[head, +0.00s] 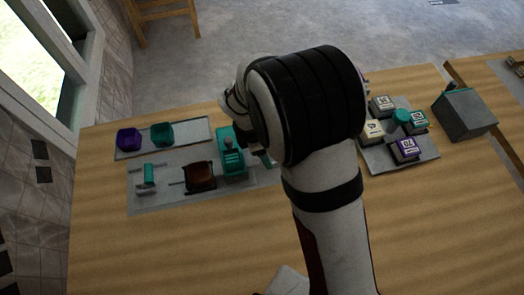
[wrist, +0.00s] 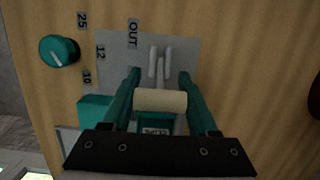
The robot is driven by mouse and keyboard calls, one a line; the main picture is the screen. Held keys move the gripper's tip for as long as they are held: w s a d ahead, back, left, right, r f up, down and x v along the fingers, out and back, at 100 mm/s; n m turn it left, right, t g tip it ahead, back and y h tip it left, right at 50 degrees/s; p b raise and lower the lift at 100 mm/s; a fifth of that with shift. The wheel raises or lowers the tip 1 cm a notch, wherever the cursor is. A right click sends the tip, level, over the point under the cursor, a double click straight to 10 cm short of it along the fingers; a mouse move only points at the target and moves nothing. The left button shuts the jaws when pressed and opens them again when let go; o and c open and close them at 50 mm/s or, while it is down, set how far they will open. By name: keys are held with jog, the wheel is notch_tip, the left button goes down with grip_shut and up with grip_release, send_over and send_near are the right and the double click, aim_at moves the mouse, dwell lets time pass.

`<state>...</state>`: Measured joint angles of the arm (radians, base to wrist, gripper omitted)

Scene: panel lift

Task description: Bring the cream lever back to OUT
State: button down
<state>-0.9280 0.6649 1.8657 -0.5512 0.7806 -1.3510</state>
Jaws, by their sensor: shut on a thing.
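The cream lever (wrist: 161,99) shows in the wrist view as a short horizontal cream bar in front of a grey plate (wrist: 188,48). My gripper (wrist: 159,75) has its two dark teal fingers on either side of the bar and is shut on it. Two pale grey prongs (wrist: 160,62) show just beyond the bar. The OUT label (wrist: 132,33) is at the upper left of the plate, beyond the bar. A second label (wrist: 154,131) is partly hidden below the bar.
A teal dial (wrist: 60,51) sits left of the plate, beside number labels. In the head view, a tray (head: 198,133) with purple and teal pieces lies at left. Labelled blocks (head: 404,150) and a grey-teal box (head: 464,114) stand at right. The near table (head: 150,255) is clear.

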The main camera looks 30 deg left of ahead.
jog(key=shift+w+d+r+g+y, duration=0.1)
jog(key=shift+w+d+g+y, duration=0.3)
jog(key=shift+g+y, duration=0.2)
jog(key=shift+w+d+r+g+y, duration=0.1)
jog(key=shift+w+d+g+y, duration=0.25)
jog(key=shift+g+y, duration=0.25)
jog(key=shift+w+d+f, duration=0.3)
jog(key=shift+w+d, duration=0.3)
jog(key=shift+w, duration=0.05)
jog(key=shift+f, duration=0.1)
jog(key=shift+c, duration=0.8)
grip_release()
